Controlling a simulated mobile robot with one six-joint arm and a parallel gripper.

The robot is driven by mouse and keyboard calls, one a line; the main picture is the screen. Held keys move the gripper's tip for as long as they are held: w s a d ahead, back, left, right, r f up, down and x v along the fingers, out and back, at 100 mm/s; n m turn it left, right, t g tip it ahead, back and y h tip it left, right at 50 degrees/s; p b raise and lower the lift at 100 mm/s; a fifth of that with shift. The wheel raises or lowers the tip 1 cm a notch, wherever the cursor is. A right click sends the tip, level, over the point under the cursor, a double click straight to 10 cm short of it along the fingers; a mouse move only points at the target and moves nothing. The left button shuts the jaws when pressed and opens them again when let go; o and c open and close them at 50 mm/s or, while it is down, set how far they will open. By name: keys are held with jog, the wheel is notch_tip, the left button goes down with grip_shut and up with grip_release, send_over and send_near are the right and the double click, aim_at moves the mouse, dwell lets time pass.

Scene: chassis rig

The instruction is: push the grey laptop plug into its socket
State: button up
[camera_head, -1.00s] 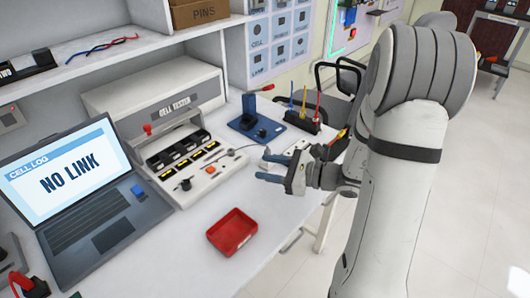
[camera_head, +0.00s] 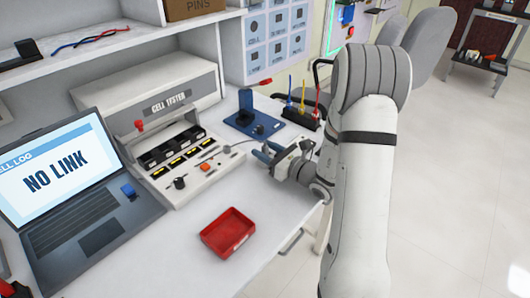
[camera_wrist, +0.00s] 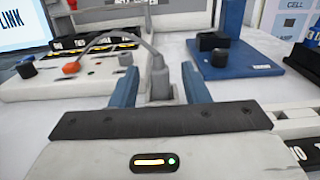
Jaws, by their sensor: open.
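The grey plug (camera_wrist: 160,85) stands on the white bench in the wrist view, with a grey cable (camera_wrist: 150,45) rising from it. My gripper (camera_wrist: 159,70) is open, its two blue fingers on either side of the plug; I cannot tell whether they touch it. In the head view my gripper (camera_head: 264,152) is low over the bench, right of the cell tester (camera_head: 175,115), and largely hides the plug. The laptop (camera_head: 80,195) stands open at the left, its screen reading NO LINK. A blue piece (camera_head: 129,191) sits at its right edge. I cannot make out the socket.
A blue stand (camera_head: 245,115) is just behind my gripper, with a black holder of coloured tools (camera_head: 302,115) to its right. A red tray (camera_head: 228,232) lies at the bench's front. Bare bench lies between the laptop and the tray.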

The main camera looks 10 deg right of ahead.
jog(key=shift+w+a, duration=0.1)
jog(key=shift+w, duration=0.05)
grip_shut()
dwell(0.4)
jog(key=shift+r, duration=0.1)
